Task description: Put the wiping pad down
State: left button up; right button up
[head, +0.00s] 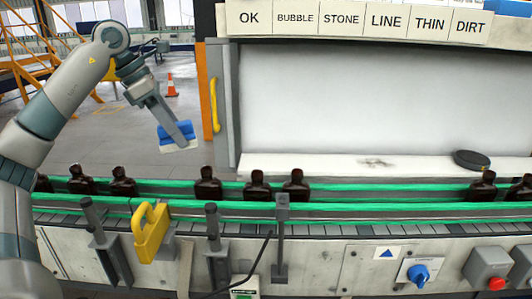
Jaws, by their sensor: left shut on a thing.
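The wiping pad (167,134) is blue with a pale underside. My left gripper (180,139) is shut on it and holds it in the air, left of the white-backed booth and above the far side of the conveyor in the picture. The pad looks slightly tilted. The fingers cover part of it. My right gripper is not in view.
Dark amber bottles (208,185) stand on the green-railed conveyor (350,207). Behind it, a white ledge (310,165) bears a dark smudge (374,162) and a black disc (471,158). A yellow handle (214,104) is on the booth's left post. A yellow bracket (150,232) stands in front.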

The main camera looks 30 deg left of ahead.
aim_at(189, 132)
pick_arm(q)
jog(key=shift+w+d+f, duration=0.2)
jog(key=shift+w+f, duration=0.05)
jog(key=shift+f, duration=0.1)
jog(key=shift+w+d+f+t+h+b, duration=0.25)
jog(key=shift+w+d+t+h+b, duration=0.1)
jog(key=shift+w+d+t+b, duration=0.15)
jog(key=shift+w+d+f+t+h+b, duration=0.25)
jog(key=shift+w+d+t+h, duration=0.1)
jog(key=shift+w+t, duration=0.2)
jog(key=w+d+p, duration=0.2)
jog(key=w+d, duration=0.1)
jog(key=w, duration=0.1)
jog(key=w+d+f+p, duration=0.1)
jog(key=w+d+p, duration=0.1)
jog(key=w, duration=0.3)
jog(key=w+d+f+p, duration=0.1)
jog(key=w+d+p, duration=0.1)
jog(key=w+d, duration=0.3)
jog(key=shift+d, duration=0.1)
jog(key=shift+f, duration=0.35)
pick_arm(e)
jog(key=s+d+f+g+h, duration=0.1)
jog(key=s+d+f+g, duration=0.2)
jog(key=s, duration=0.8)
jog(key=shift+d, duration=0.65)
pick_arm(q)
jog(key=shift+w+f, duration=0.1)
